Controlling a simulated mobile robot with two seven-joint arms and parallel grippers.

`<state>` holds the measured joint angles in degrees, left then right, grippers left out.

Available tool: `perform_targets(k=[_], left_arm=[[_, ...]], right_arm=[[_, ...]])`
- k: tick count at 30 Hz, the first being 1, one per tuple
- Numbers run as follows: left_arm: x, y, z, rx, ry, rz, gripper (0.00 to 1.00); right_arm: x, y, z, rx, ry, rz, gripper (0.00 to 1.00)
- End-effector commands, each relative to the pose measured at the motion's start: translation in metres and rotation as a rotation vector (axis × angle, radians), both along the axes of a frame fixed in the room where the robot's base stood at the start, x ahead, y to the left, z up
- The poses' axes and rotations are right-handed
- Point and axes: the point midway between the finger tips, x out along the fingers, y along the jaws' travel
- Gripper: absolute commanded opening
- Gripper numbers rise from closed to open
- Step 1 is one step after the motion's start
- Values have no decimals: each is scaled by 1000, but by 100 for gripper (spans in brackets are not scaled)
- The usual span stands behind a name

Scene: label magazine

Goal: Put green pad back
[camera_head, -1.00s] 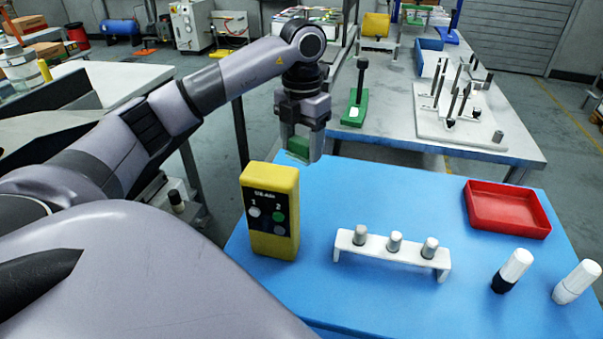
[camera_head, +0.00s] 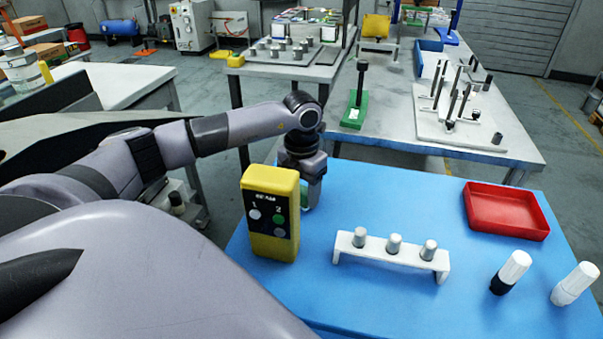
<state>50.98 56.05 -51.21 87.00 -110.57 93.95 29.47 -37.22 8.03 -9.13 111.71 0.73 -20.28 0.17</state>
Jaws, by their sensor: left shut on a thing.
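My left gripper (camera_head: 310,190) is shut on the green pad (camera_head: 304,196), low over the blue table just behind the yellow box. Only a thin strip of the pad shows; the box and the fingers hide the rest. I cannot tell whether the pad touches the table. The yellow box (camera_head: 285,182) stands upright with a dark front marked 1 and 2. A white round spot is under the 1 and a green one under the 2. My right gripper is not in view.
On the blue table (camera_head: 400,305), a white rack (camera_head: 392,255) holds three grey-topped pegs. A green-based stand with a black post (camera_head: 356,110) is on the bench behind.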

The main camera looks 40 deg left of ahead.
Motion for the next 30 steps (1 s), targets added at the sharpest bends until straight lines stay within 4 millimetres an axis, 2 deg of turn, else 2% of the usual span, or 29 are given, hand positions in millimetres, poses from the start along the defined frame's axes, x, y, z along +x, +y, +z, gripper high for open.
perform_targets(k=[4, 5, 7, 16, 20, 23, 30], left_arm=[[0, 0, -3, 0, 0, 0, 34], [0, 0, -4, 0, 0, 0, 62], [0, 0, -3, 0, 0, -1, 84], [0, 0, -1, 0, 0, -1, 84], [1, 0, 7, 0, -2, -1, 84], [2, 0, 24, 0, -6, -2, 84], [2, 0, 77, 0, -6, -1, 84]], right_arm=[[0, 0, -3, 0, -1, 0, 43], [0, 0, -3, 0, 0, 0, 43], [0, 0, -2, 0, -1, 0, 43], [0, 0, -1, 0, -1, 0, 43], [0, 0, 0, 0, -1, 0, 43], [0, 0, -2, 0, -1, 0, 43], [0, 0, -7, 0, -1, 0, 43]])
